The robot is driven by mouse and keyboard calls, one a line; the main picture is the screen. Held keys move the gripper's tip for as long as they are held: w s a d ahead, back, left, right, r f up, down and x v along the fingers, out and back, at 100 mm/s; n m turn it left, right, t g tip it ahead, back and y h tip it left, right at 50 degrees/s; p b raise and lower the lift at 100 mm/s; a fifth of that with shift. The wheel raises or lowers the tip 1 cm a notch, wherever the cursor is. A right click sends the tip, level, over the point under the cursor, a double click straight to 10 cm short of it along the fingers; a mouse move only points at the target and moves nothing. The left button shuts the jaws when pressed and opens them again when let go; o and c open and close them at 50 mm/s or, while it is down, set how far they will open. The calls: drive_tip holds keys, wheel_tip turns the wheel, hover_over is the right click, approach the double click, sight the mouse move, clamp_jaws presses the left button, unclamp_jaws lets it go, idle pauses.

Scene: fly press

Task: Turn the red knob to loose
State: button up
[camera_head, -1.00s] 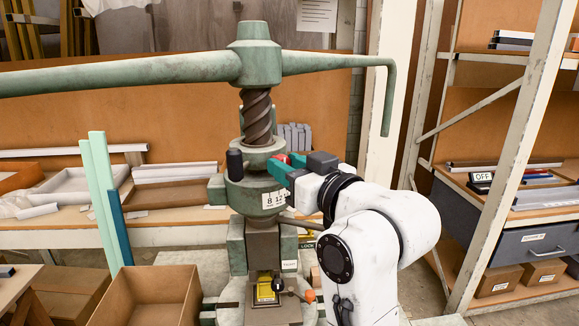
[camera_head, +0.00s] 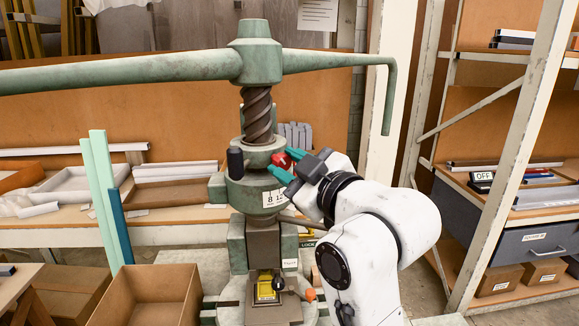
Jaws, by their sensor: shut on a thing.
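The red knob (camera_head: 281,160) sits on the right side of the green fly press (camera_head: 239,192), just below the threaded screw. A white mark shows on its face. My gripper (camera_head: 282,164), with teal fingers, reaches in from the right. Its fingers lie on either side of the knob and are shut on it. The far finger covers part of the knob's edge. Any lettering for loose is too small to read.
A dark knob (camera_head: 235,163) stands on the press's left side. The long green handle bar (camera_head: 130,73) crosses above and bends down at right. An open cardboard box (camera_head: 125,300) stands at lower left. A shelf rack with a drawer (camera_head: 530,245) is at right.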

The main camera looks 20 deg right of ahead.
drive_tip(key=n+b, duration=0.1)
drive_tip(key=n, duration=0.4)
drive_tip(key=shift+f+n, duration=0.15)
drive_tip(key=shift+n, duration=0.15)
drive_tip(key=n+b, duration=0.2)
drive_tip(key=n, duration=0.3)
drive_tip(key=shift+b, duration=0.4)
drive_tip(key=shift+a+n, duration=0.1)
drive_tip(key=shift+n, duration=0.2)
drive_tip(key=o, duration=1)
drive_tip(key=shift+o, duration=0.2)
drive_tip(key=shift+s, duration=0.1)
drive_tip(key=b+v, duration=0.8)
drive_tip(key=b, duration=0.1)
drive_tip(key=shift+f, duration=0.35)
